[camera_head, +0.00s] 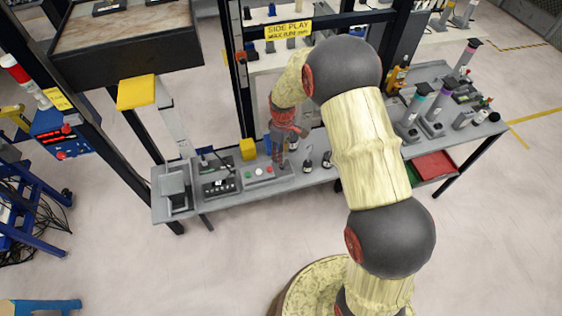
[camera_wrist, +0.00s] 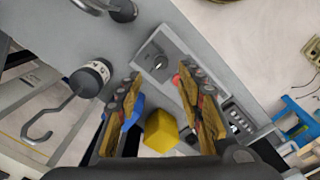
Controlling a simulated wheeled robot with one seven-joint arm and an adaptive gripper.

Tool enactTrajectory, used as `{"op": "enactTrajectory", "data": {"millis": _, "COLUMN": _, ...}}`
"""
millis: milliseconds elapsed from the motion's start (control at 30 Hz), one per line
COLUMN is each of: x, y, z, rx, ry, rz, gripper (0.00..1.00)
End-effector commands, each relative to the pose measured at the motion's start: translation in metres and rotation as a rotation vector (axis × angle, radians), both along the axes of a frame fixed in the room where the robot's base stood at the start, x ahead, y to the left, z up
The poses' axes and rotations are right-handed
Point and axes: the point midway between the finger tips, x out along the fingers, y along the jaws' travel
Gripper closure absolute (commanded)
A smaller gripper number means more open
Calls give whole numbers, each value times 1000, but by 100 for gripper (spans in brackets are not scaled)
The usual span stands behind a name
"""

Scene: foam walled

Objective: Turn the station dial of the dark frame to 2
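The station dial (camera_wrist: 158,62) is a small round dark knob on a grey control box (camera_wrist: 146,50), beyond my fingertips in the wrist view. Its pointer and numbers are too small to read. In the head view, the control box (camera_head: 256,181) shows green, white and red buttons; my gripper hides its dial end. My gripper (camera_wrist: 158,80) is open, with one finger on each side of the line to the dial. In the head view my gripper (camera_head: 279,158) points down over the box's right end. I cannot tell whether it touches. The dark frame (camera_head: 240,80) rises behind the bench.
A yellow block (camera_wrist: 160,130) shows between my fingers and stands behind the box in the head view (camera_head: 247,149). A red bin (camera_head: 434,165) hangs at right.

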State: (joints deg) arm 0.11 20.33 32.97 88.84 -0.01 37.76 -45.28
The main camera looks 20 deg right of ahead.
Motion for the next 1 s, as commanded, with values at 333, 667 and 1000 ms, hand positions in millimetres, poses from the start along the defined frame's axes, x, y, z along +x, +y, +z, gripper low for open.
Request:
{"op": "enactTrajectory", "data": {"millis": 333, "x": -1, "y": 0, "z": -53, "rx": 0, "ry": 3, "rz": -2, "gripper": 62}}
{"op": "enactTrajectory", "data": {"millis": 667, "x": -1, "y": 0, "z": -70, "rx": 0, "ry": 0, "rz": -3, "gripper": 62}}
{"op": "enactTrajectory", "data": {"millis": 1000, "x": -1, "y": 0, "z": -70, "rx": 0, "ry": 1, "rz": -3, "gripper": 72}}
